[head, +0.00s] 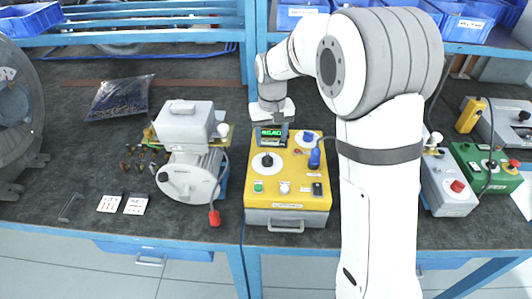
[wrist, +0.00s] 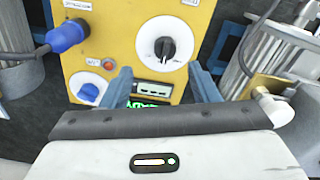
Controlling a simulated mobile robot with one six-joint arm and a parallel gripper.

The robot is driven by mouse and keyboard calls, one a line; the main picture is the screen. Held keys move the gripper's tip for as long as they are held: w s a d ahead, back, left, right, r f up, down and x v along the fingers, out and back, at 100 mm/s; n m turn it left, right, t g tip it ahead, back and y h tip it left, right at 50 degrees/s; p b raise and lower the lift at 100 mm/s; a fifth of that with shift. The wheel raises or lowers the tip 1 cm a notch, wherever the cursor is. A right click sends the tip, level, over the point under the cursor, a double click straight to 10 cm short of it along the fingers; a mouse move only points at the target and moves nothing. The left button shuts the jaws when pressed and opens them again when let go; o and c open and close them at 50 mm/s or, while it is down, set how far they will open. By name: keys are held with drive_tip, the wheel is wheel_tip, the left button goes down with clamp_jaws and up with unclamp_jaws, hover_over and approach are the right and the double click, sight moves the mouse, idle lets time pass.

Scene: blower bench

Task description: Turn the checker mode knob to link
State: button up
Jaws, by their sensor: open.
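The yellow checker box (head: 288,204) stands on the bench, left of my arm. Its face carries a black knob on a white dial (head: 267,160), which also shows upper middle in the wrist view (wrist: 164,48). A smaller blue knob (wrist: 89,92) on a white disc is at the lower left there. The labels are too small to read, so I cannot tell which is the mode knob or its setting. A green-lit display (head: 271,133) sits at the box's far edge. My gripper (wrist: 161,85) is open and empty, its fingers over that display edge, apart from both knobs.
A blue plug (head: 315,157) with a cable stands up on the checker's right side. A grey blower motor (head: 188,170) stands close to the left. Grey and green control boxes (head: 470,165) are right of my arm. Blue bins line the shelf behind.

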sight(267, 156)
drive_tip(key=shift+w+a+f, duration=0.25)
drive_tip(key=shift+f, duration=0.2)
drive_tip(key=shift+w+a+f, duration=0.2)
drive_tip(key=shift+a+f, duration=0.05)
drive_tip(key=shift+f, duration=0.2)
wheel_tip(267, 156, down, 7)
drive_tip(key=shift+f+p, duration=0.15)
drive_tip(key=shift+p, duration=0.25)
drive_tip(key=shift+c, duration=0.5)
